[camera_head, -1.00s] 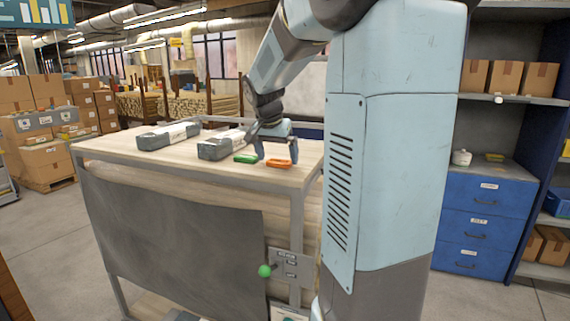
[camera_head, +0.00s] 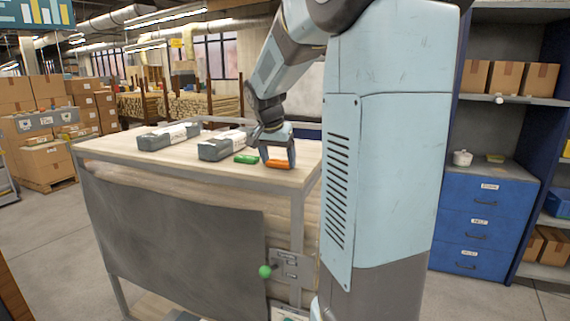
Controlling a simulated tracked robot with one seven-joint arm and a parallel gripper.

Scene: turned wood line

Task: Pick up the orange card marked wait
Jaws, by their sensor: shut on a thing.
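The orange card (camera_head: 279,164) is on the pale wooden top of the bench (camera_head: 205,174), near its right end. It is too small in view to read any marking. My gripper (camera_head: 278,161) points down over the card, with a finger at each end of it, and is shut on it. I cannot tell whether the card is clear of the bench top. A green card (camera_head: 246,159) lies on the bench just left of the gripper, apart from it.
A lever with a green knob (camera_head: 265,271) sticks out at the bench's front. Blue drawers (camera_head: 484,222) stand at the right.

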